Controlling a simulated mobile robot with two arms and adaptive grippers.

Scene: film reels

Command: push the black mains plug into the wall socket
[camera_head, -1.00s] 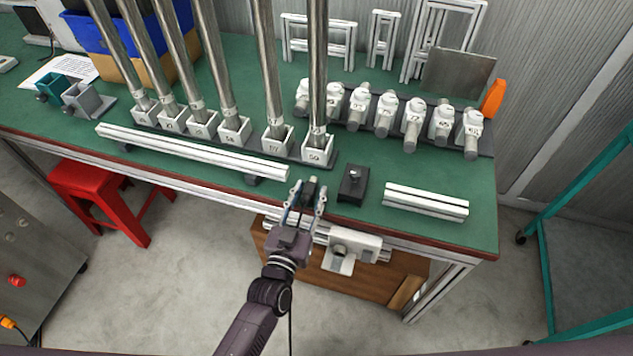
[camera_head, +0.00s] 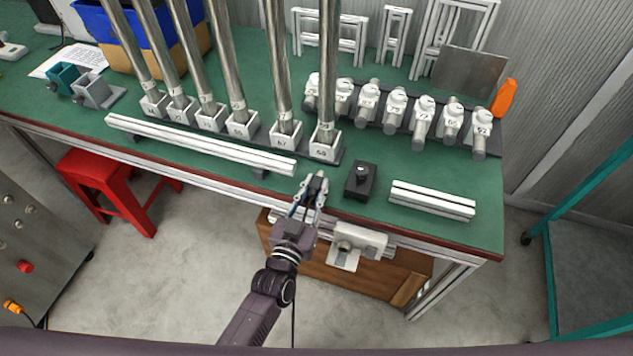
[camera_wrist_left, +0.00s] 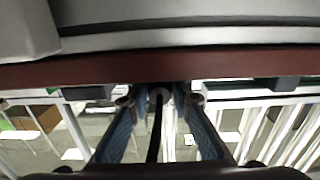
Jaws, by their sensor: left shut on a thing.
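My left gripper (camera_head: 314,188) is over the front edge of the green bench, left of a small black box with a knob. It is shut on a dark piece that I take for the black mains plug (camera_head: 318,183). In the left wrist view, the two blue-sided fingers (camera_wrist_left: 160,100) close around its rounded end, and a black cable (camera_wrist_left: 155,130) runs back from it between them. The fingers hide most of the plug. I cannot make out a wall socket in either view. My right gripper is not in view.
The black box (camera_head: 361,181) stands close to the right of the gripper, and a white rail (camera_head: 432,199) lies farther right. Tall metal tubes in white holders (camera_head: 325,143) stand behind. A long white rail (camera_head: 200,143) lies left. A white device (camera_head: 358,243) hangs below the bench edge.

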